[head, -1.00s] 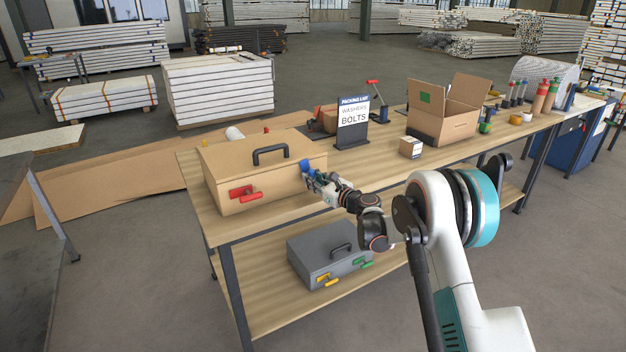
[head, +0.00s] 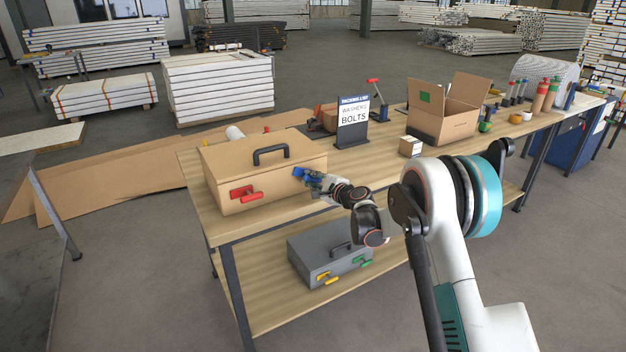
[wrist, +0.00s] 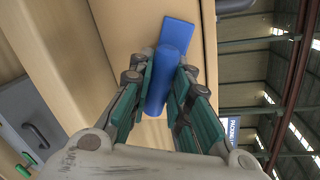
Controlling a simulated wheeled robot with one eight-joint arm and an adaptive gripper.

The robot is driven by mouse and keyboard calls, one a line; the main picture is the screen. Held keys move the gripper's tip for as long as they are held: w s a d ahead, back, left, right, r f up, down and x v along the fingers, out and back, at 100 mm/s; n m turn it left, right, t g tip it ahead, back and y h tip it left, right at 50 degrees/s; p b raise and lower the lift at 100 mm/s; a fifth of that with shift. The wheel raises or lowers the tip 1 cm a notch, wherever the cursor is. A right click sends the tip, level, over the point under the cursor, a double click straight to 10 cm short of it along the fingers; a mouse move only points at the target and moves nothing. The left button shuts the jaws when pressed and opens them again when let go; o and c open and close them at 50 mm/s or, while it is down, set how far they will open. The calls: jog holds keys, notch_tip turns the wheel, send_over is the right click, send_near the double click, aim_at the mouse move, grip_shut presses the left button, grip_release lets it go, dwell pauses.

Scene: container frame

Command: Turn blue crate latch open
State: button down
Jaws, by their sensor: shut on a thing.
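The tan crate (head: 225,163) stands on the left end of the workbench with its lid down and a black handle on top. The blue latch (head: 299,173) is at the right of its front face. In the wrist view the blue latch (wrist: 164,75) shows as a round handle in front of a flat blue plate. My gripper (wrist: 160,90) is shut on the handle, with one teal-padded finger on each side. In the head view my gripper (head: 314,181) partly covers the latch. A red latch (head: 246,194) is at the left of the same face.
A grey box (head: 320,250) with yellow and green latches sits on the shelf below. A sign (head: 353,122), a small box (head: 411,146) and an open carton (head: 455,125) stand on the bench (head: 385,162) to the right.

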jog(key=n+h, duration=0.1)
jog(key=n, duration=0.3)
jog(key=shift+f+t, duration=0.1)
jog(key=shift+t, duration=0.2)
dwell(0.3)
jog(key=c, duration=1.5)
grip_release()
jog(key=shift+a, duration=0.1)
jog(key=v, duration=1.2)
jog(key=shift+s, duration=0.1)
